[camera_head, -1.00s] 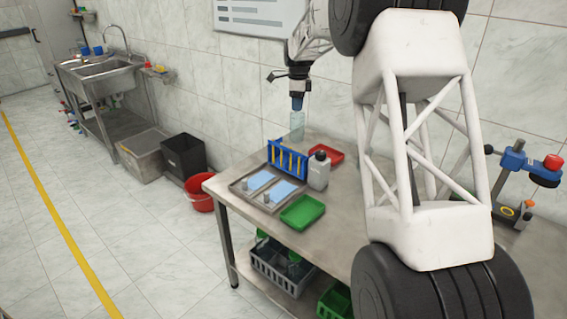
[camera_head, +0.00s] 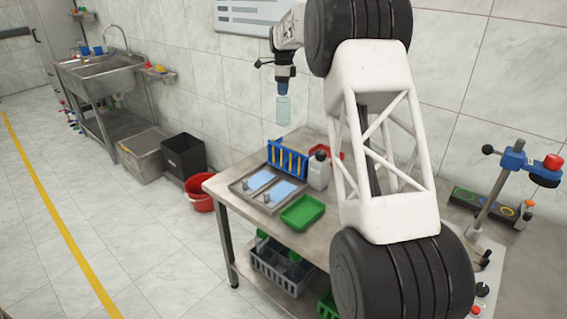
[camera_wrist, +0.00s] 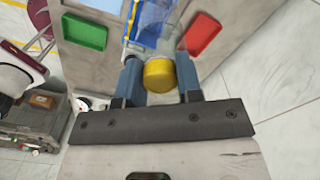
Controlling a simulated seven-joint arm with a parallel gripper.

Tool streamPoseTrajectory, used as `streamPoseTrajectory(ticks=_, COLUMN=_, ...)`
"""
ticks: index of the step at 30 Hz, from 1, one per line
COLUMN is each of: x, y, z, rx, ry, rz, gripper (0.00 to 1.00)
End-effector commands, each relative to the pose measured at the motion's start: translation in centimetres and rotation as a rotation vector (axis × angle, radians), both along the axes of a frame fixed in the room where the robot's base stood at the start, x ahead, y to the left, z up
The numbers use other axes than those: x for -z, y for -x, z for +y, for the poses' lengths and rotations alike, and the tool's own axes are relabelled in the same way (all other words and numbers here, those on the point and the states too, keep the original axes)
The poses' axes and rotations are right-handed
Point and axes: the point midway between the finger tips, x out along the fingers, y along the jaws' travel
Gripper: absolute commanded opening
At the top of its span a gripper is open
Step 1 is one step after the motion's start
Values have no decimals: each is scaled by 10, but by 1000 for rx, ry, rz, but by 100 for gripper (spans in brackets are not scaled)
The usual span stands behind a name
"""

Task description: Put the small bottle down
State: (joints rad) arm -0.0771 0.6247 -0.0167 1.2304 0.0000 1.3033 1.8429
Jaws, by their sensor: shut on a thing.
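The small bottle (camera_head: 283,110) is translucent and pale teal. In the head view it hangs upright below my gripper (camera_head: 284,91), in the air above the back of the steel table (camera_head: 225,194), apart from everything below. In the wrist view my gripper (camera_wrist: 160,80) has its two blue fingers on either side of the bottle's yellow cap (camera_wrist: 158,76). It is shut on the bottle's top.
A blue rack (camera_head: 288,159), a metal tray with light blue pads (camera_head: 237,187), a white bottle with a dark cap (camera_head: 318,172), a green tray (camera_head: 303,212) and a partly hidden red tray (camera_head: 340,152) stand on the table. A cap machine (camera_head: 513,160) is at the right.

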Motion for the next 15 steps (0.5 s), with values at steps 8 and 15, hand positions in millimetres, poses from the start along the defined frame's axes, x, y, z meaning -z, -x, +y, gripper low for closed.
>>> streamPoseTrajectory(ticks=8, x=1, y=0, z=0, rx=0, ry=0, rz=0, gripper=0)
streamPoseTrajectory(ticks=15, x=23, y=1, z=0, rx=0, ry=0, rz=1, gripper=0)
